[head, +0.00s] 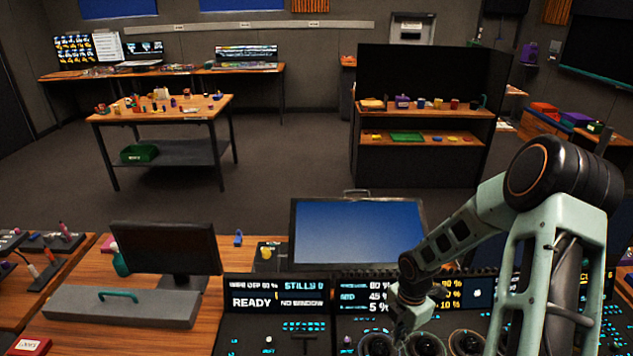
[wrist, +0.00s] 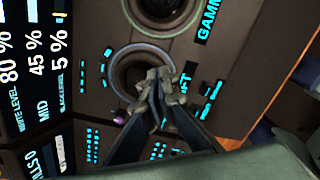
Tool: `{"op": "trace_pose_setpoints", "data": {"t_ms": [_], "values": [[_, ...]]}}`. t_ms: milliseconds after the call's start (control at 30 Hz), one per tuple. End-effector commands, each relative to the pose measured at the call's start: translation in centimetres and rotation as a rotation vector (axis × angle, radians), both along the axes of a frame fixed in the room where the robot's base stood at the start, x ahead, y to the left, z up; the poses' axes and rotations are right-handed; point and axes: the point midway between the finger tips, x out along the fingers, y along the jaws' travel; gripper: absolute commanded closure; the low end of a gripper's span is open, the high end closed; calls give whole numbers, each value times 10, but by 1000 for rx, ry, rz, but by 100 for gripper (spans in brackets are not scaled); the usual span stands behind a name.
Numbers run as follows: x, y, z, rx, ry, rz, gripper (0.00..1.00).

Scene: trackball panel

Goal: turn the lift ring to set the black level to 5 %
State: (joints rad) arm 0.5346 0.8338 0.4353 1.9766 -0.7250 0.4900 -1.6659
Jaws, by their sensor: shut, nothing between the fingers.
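The lift ring (wrist: 120,70) is a dark round ring in the wrist view, next to a label (wrist: 185,82) of which only "FT" shows. My gripper (wrist: 157,84) is shut and empty, its fingertips in front of the ring's lower part. Whether they touch it I cannot tell. In the head view my gripper (head: 402,330) is low over the panel, by the leftmost ring (head: 376,345). The level display (wrist: 38,70) reads white level 80 %, mid 45 % and black level 5 %. The display also shows in the head view (head: 364,297).
Another ring (wrist: 160,12), by a "GAMM" label (wrist: 208,20), lies beside the lift ring. Small lit buttons surround the rings. A blue-screen monitor (head: 356,231) stands behind the panel. A dark monitor (head: 165,248) and a grey box with a green handle (head: 120,308) stand left.

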Motion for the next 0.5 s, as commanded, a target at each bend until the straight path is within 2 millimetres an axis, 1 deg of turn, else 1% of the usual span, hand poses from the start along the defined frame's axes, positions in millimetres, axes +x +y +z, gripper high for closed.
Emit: {"op": "trace_pose_setpoints", "data": {"t_ms": [33, 300, 500], "values": [[0, -1, 5, -1, -3, 0, 100], [0, -1, 26, 0, -1, -1, 100], [0, 0, 35, 0, 0, 0, 100]]}}
